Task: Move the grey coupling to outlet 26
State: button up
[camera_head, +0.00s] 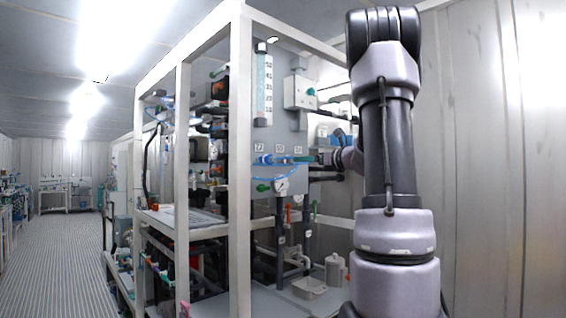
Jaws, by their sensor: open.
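A row of small outlets (281,160) sits on the grey upright panel of the rack, under white number labels. The left label (262,147) looks like 27; the middle label (281,148) and right label (298,149) are too small to read surely. Blue fittings (265,159) sit at the left and middle outlets, with a thin blue hose looping below. My gripper (322,158) is at the right end of this row, close to the panel, small and partly hidden by my wrist. It is open. I cannot make out the grey coupling; whether it is between the fingers is unclear.
A white rack frame post (240,160) stands left of the panel. A flow tube (264,85) and grey box (300,92) are above. A clear tray (309,287) and bottle (334,271) stand low. The left aisle is free.

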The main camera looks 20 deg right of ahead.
aim_at(291, 161)
jog(key=shift+x, duration=4.4)
grip_shut()
jog(key=shift+s+d+f, duration=0.1)
jog(key=shift+s, duration=0.05)
jog(key=shift+v, duration=2.85)
